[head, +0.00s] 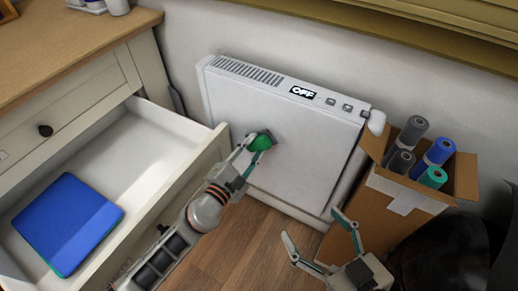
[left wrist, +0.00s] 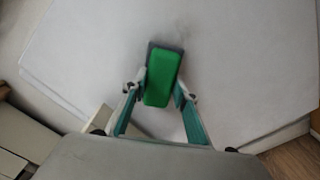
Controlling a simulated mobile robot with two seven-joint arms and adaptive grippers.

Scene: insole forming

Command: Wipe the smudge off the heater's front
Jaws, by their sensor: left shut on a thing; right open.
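The white heater (head: 290,160) stands against the wall, its display reading "OFF". My left gripper (head: 254,146) is shut on a green block with a dark grey pad (head: 262,142), in front of the heater's upper left front. In the left wrist view the green block (left wrist: 160,84) sits between the two fingers, its grey pad at or very near the heater front (left wrist: 235,70); contact cannot be told for sure. A faint greyish shade shows around the pad; I cannot tell smudge from shadow. My right gripper (head: 311,223) is open and empty, low before the heater's right side.
An open drawer (head: 190,165) with a blue folder-like item (head: 67,222) juts out left of the heater. A cardboard box (head: 378,215) with several rolls (head: 437,152) stands at the right. Wooden floor (head: 245,245) shows between them.

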